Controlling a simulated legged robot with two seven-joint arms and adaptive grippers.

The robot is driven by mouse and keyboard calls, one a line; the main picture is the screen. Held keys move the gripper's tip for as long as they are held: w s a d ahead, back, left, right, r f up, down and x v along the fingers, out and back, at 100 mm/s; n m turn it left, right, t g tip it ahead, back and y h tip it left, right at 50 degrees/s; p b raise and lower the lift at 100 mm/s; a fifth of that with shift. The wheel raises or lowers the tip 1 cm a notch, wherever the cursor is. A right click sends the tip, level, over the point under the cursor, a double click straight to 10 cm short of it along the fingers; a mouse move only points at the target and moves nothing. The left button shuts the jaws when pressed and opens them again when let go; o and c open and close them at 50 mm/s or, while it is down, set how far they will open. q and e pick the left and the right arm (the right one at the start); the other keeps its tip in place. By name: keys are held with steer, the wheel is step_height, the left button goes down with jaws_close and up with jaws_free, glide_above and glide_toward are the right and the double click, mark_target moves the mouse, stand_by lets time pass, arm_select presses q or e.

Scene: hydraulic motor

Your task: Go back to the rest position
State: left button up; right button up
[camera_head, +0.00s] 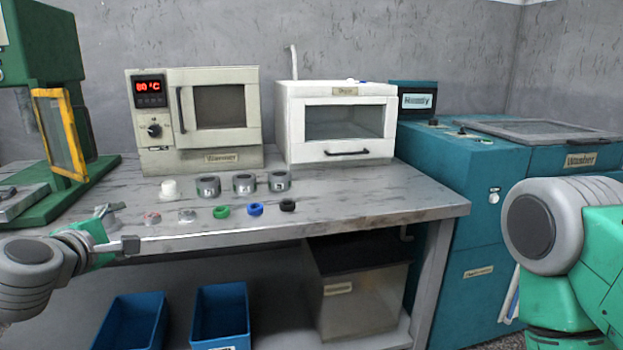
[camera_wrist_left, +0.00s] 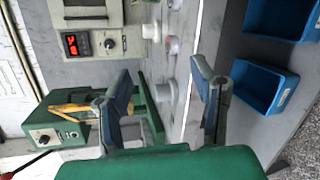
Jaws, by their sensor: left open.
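My left gripper (camera_head: 122,227) is at the front left edge of the workbench (camera_head: 385,205). Its two fingers are spread apart. In the left wrist view the fingers also stand wide apart with nothing held between them (camera_wrist_left: 163,84). My left arm comes in low from the left. At the right edge of the head view part of my right arm shows, but its gripper is out of view.
Several grey cylinders, a white part (camera_head: 169,189) and small coloured rings stand near the left gripper. A heater (camera_head: 225,158), a white oven (camera_head: 340,150) and a green press (camera_head: 40,60) stand behind. Blue bins (camera_head: 220,318) sit below. The bench's right side is clear.

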arm_select(q)
steer(key=s+d+f+m+g+h+p, duration=0.1)
steer(key=s+d+f+m+g+p, duration=0.1)
steer(key=s+d+f+m, duration=0.3)
steer(key=s+d+f+m+g+h+p, duration=0.1)
steer(key=s+f+m+g, duration=0.15)
steer(key=f, duration=0.45)
steer(key=s+d+f+m+g+p, duration=0.2)
steer(key=s+d+f+m, duration=0.15)
steer(key=f, duration=0.25)
steer(key=s+a+f+m+g+p, duration=0.1)
steer(key=s+f+m+g, duration=0.25)
steer(key=s, duration=0.45)
steer(key=s+a+f+m+g+y+p, duration=0.1)
steer(key=s+f+m+g+p, duration=0.2)
steer(key=s, duration=0.5)
steer(key=s+a+f+m+g, duration=0.1)
steer(key=s+f+m, duration=0.3)
steer(key=s, duration=0.5)
step_height(320, 180, up, 10)
steer(key=w+d+m+p, duration=0.1)
steer(key=w+p, duration=0.2)
steer(key=p, duration=0.6)
steer(key=shift+d+g+p, duration=0.15)
steer(key=shift+g+p, duration=0.15)
steer(key=shift+f, duration=0.1)
